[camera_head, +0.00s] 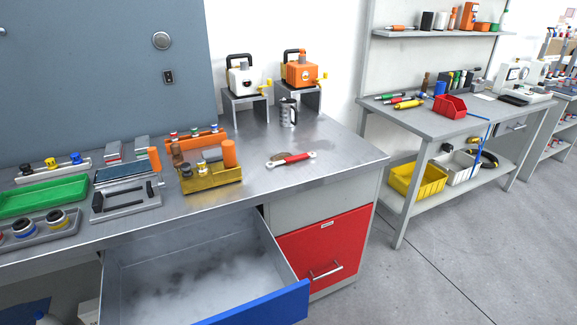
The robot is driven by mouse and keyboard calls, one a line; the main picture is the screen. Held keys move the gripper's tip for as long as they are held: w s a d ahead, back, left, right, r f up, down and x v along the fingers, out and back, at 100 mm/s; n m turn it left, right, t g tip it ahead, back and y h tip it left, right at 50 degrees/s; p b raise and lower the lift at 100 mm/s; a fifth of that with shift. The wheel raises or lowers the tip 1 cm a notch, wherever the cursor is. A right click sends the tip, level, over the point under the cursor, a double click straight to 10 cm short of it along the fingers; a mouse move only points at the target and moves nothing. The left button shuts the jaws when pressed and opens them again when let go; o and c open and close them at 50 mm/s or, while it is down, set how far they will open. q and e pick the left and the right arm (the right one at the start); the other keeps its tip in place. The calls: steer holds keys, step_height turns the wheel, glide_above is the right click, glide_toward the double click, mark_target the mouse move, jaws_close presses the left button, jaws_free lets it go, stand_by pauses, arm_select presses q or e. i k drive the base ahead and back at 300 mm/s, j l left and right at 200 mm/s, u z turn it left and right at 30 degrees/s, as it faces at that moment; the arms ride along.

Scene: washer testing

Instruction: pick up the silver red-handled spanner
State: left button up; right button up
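The silver red-handled spanner (292,160) lies flat on the steel workbench (290,195), toward its right part. Its red grip is in the middle and its silver ends point left and right. A small brown object (279,156) lies touching or just behind its left part; I cannot tell what it is. Neither of my grippers shows in this view.
An open, empty-looking drawer (190,275) with a blue front juts out below the bench. A yellow box of parts (212,183) stands left of the spanner. A metal canister (288,112) stands behind it. The bench top right of the spanner is clear.

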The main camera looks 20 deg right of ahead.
mark_target(295, 157)
steer(key=i+l+u, duration=0.25)
steer(key=l, duration=0.25)
steer(key=l+u, duration=0.2)
steer(key=l, duration=0.25)
steer(key=l+u, duration=0.25)
steer(key=l, duration=0.3)
